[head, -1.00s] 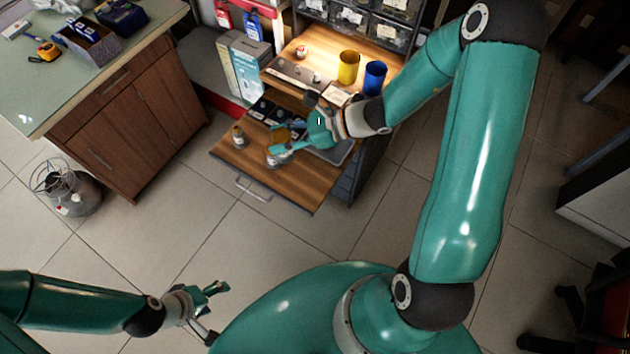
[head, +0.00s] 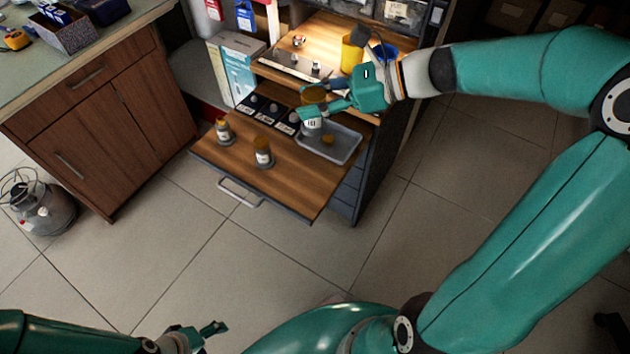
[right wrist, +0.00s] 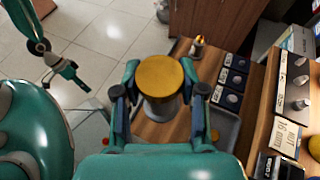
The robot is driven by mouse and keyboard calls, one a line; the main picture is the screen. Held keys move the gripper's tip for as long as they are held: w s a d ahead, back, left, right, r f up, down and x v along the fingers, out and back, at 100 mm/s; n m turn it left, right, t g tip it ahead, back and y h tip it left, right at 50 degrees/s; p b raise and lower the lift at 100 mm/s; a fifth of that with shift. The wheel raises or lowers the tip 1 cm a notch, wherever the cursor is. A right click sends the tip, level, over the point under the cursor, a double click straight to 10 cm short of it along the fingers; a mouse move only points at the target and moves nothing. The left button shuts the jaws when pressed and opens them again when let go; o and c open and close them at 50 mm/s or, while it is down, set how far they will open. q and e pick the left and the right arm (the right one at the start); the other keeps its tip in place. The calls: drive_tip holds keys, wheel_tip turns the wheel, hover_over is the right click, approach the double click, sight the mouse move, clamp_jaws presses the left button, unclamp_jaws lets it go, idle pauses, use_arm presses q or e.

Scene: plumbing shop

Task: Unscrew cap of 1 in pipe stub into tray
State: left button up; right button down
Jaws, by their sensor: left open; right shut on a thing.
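My right gripper (head: 325,103) is shut on a pipe stub with a brass-coloured cap (right wrist: 160,75). The stub's white label (head: 312,124) shows below the fingers, at the left side of the grey tray (head: 348,152). Whether the stub touches anything below is unclear. A small orange-brown cap (head: 328,139) lies in the tray.
Black label cards with fittings (head: 270,112) line the board's back. Above is a lit shelf with a yellow cup (head: 351,54) and a blue cup (head: 383,52). A wooden cabinet (head: 110,125) stands left. The board's front part is clear.

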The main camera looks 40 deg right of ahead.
wheel_tip(320, 180, down, 19)
drive_tip(key=b, duration=0.6)
drive_tip(key=shift+b, duration=0.35)
drive_tip(key=shift+f, duration=0.1)
drive_tip(key=shift+f, duration=0.1)
drive_tip(key=c, duration=0.7)
unclamp_jaws()
drive_tip(key=shift+o, duration=0.2)
